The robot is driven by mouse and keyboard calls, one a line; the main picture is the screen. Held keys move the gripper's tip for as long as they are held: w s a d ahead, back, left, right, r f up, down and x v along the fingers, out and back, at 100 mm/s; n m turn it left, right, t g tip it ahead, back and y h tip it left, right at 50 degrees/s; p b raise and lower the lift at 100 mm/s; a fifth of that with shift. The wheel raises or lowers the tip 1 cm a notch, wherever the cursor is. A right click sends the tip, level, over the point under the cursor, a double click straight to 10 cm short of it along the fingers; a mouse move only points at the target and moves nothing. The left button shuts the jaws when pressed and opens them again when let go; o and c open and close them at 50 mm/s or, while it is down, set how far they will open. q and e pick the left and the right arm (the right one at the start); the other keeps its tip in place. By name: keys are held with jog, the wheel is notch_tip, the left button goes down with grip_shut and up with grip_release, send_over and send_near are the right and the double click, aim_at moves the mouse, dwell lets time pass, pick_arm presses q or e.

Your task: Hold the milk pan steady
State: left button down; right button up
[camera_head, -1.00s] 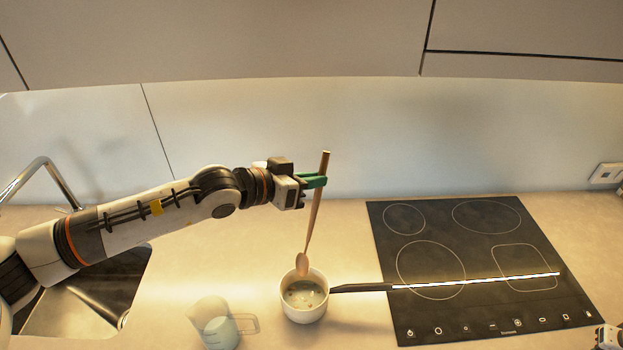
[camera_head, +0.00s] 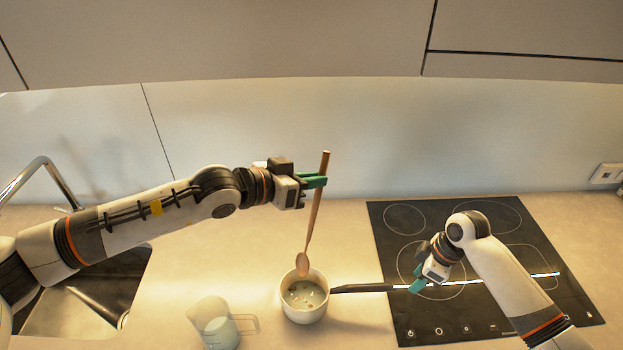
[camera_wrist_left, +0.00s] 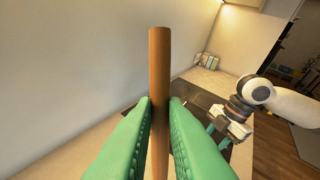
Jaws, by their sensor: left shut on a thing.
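The milk pan (camera_head: 304,312) is a small white pan on the counter left of the hob. Its dark handle (camera_head: 360,288) points right, over the hob's edge. Pale liquid with small bits shows inside. My left gripper (camera_head: 316,181) is shut on a wooden spoon (camera_head: 313,220), held upright with its bowl at the pan's mouth. The spoon's stick (camera_wrist_left: 159,80) stands between the green fingers in the left wrist view. My right gripper (camera_head: 416,278) is near the handle's right end, over the hob, its green fingers apart. Whether it touches the handle cannot be told.
A clear measuring jug (camera_head: 218,325) with pale contents stands left of the pan. The black hob (camera_head: 397,218) lies at right, with a bright strip across it. A sink (camera_head: 100,300) with a tap (camera_head: 45,170) is at left. The counter behind the pan is clear.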

aim_at(373, 285)
jog(key=a+r+n, duration=0.1)
jog(key=a, duration=0.2)
jog(key=a+r+n, duration=0.2)
jog(key=a, duration=0.1)
jog(key=a+r+n, duration=0.1)
jog(key=a+n, duration=0.1)
jog(key=shift+a+r, duration=0.3)
jog(key=shift+a, duration=0.1)
jog(key=shift+x, duration=4.45)
jog(key=shift+s, duration=0.1)
jog(key=shift+c, duration=0.3)
grip_shut()
jog(key=shift+r, duration=0.1)
jog(key=shift+d, duration=0.1)
